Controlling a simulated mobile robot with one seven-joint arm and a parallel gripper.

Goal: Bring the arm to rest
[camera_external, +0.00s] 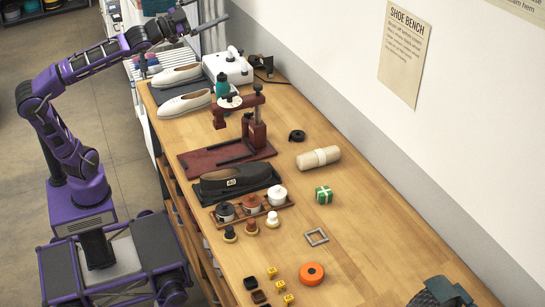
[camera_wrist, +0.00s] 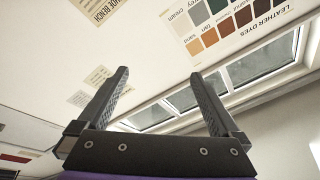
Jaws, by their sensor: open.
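My gripper (camera_external: 207,28) is at the top of the external view, raised above the far end of the wooden bench (camera_external: 360,250). My purple arm reaches up and to the right from its base at the left of the bench. In the wrist view my gripper (camera_wrist: 160,100) has its two dark fingers spread wide apart. Nothing is between them. The wrist camera faces up at the wall, the windows (camera_wrist: 215,92) and a leather dye chart (camera_wrist: 235,25).
White shoes (camera_external: 185,103) and a white machine (camera_external: 230,68) stand below my gripper. The wall bounds the bench at right.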

